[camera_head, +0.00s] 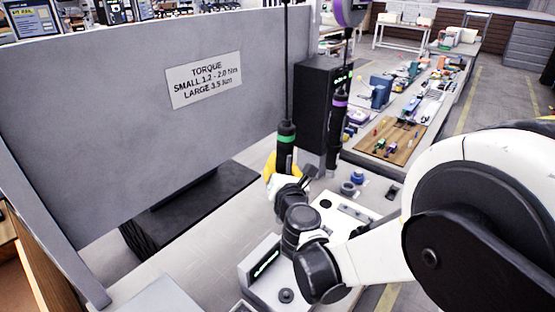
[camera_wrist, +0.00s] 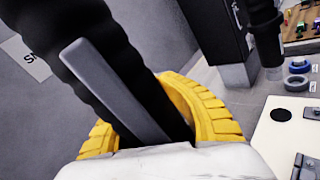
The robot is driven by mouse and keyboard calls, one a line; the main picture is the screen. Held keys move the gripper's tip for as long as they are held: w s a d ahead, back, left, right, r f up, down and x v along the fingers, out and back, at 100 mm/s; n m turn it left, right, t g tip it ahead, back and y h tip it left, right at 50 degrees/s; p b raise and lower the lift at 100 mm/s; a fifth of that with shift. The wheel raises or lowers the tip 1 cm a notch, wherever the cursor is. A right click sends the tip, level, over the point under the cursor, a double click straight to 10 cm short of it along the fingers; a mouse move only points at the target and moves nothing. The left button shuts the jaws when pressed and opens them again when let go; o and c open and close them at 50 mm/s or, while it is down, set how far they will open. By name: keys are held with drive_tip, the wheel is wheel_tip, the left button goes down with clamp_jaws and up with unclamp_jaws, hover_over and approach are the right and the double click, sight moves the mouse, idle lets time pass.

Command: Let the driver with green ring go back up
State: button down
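The driver with green ring (camera_head: 286,137) is a dark, upright tool hanging from a thin line in the head view. My gripper (camera_head: 279,168), with yellow fingers, is at the driver's body just below the green ring. In the wrist view the driver's dark ribbed body (camera_wrist: 112,42), with a grey lever (camera_wrist: 110,90) along it, runs down between the yellow fingers (camera_wrist: 165,118). They appear closed around it. The green ring does not show there, and the driver's lower end is hidden by my gripper in the head view.
A second driver with a purple ring (camera_head: 340,101) hangs close to the right. A black box (camera_head: 313,100) stands behind. A grey panel with a torque sign (camera_head: 204,80) is at left. Below is a white fixture (camera_head: 345,215); blue and grey rings (camera_head: 357,176) lie nearby.

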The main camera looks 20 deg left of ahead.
unclamp_jaws()
idle(0.6)
idle(0.3)
